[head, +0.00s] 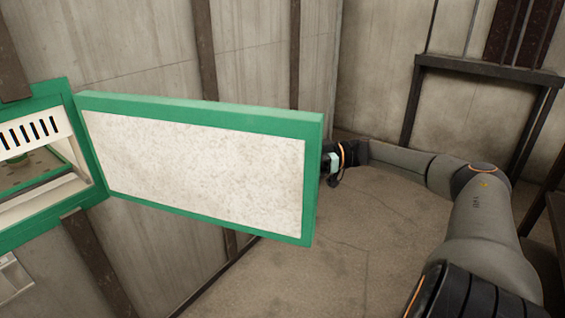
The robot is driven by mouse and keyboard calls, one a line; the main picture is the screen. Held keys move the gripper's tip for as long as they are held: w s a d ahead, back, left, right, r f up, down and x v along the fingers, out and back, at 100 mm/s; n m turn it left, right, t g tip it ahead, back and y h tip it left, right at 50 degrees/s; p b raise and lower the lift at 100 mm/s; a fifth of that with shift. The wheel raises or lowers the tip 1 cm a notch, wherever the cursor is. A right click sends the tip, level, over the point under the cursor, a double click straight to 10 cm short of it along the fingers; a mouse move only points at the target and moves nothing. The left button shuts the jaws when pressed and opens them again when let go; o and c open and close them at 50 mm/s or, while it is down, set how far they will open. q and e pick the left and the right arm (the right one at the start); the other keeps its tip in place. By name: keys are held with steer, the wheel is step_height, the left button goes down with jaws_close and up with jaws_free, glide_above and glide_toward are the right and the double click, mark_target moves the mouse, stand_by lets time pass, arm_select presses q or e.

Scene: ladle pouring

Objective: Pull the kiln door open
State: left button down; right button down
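The kiln door (200,165) is a green-framed panel with a pale, rough inner face. It stands swung wide open, hinged at its left edge on the green kiln frame (88,150). The kiln opening (45,165) shows at the far left, with dark slots and a tray-like floor inside. My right arm comes in from the right, and my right gripper (333,165) is at the door's free right edge. Its fingers are mostly hidden behind the door, so I cannot tell whether they grip anything. My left gripper is not in view.
A dark metal table or rack (488,68) stands against the back wall at the right. Dark posts (200,45) run up the pale panelled walls. The concrete floor (350,250) is clear between the door and my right arm.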

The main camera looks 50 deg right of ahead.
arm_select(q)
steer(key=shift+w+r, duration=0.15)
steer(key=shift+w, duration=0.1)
arm_select(e)
steer(key=c, duration=0.8)
jaws_free()
steer(key=shift+c, duration=0.2)
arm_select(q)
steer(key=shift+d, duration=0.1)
arm_select(e)
steer(key=shift+s+d, duration=0.1)
steer(key=shift+d, duration=0.1)
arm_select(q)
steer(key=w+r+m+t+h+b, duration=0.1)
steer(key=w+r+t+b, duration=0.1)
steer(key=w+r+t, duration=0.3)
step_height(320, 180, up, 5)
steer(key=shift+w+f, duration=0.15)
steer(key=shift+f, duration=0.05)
arm_select(e)
steer(key=v, duration=1.2)
